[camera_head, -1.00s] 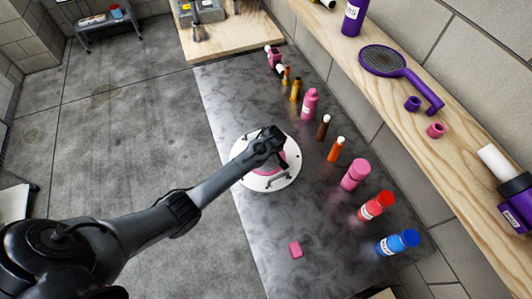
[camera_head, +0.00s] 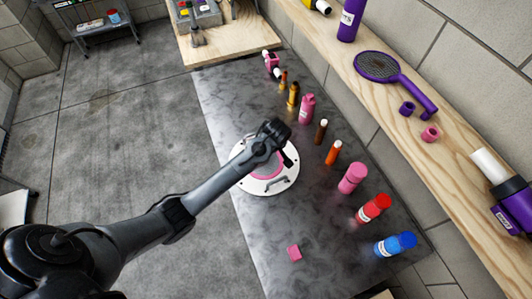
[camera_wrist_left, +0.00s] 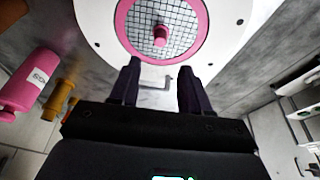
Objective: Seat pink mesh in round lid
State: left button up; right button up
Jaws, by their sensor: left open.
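The white round lid (camera_head: 288,184) lies on the dark table, with a dark handle-like bracket on its near side. The pink mesh (camera_wrist_left: 205,22), a pink ring around a dark-lined grid with a pink centre knob (camera_wrist_left: 160,36), lies within the lid's round opening. Whether it is fully flush cannot be told. Part of the pink mesh (camera_head: 264,171) also shows in the head view beneath my arm. My left gripper (camera_wrist_left: 160,75) is open and empty, its fingers apart at the near edge of the lid and clear of the knob. My right gripper is not in view.
Several bottles stand in a row right of the lid, including a pink bottle (camera_head: 352,178), a red bottle (camera_head: 373,209) and a blue bottle (camera_head: 395,244). A wooden shelf (camera_head: 445,150) runs along the wall.

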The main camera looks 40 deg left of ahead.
pick_arm(q)
jog(key=s+d+r+m+h, duration=0.1)
jog(key=s+d+r+m, duration=0.1)
jog(key=s+m, duration=0.3)
jog(key=s+d+r+m+t+h, duration=0.1)
jog(key=s+d+m, duration=0.4)
jog(key=s, duration=0.8)
jog(key=s+d+r+m+t+h, duration=0.1)
jog(key=s+d+r+m, duration=0.1)
jog(key=s+m, duration=0.3)
jog(key=s+d, duration=0.1)
jog(key=s, duration=0.3)
jog(key=shift+s+d+r, duration=0.25)
jog(key=shift+r, duration=0.15)
jog(key=shift+r, duration=0.1)
notch_tip(320, 180, up, 19)
jog(key=p, duration=1.8)
jog(key=shift+f+p, duration=0.2)
jog(key=shift+p, duration=0.2)
jog(key=shift+f, duration=0.1)
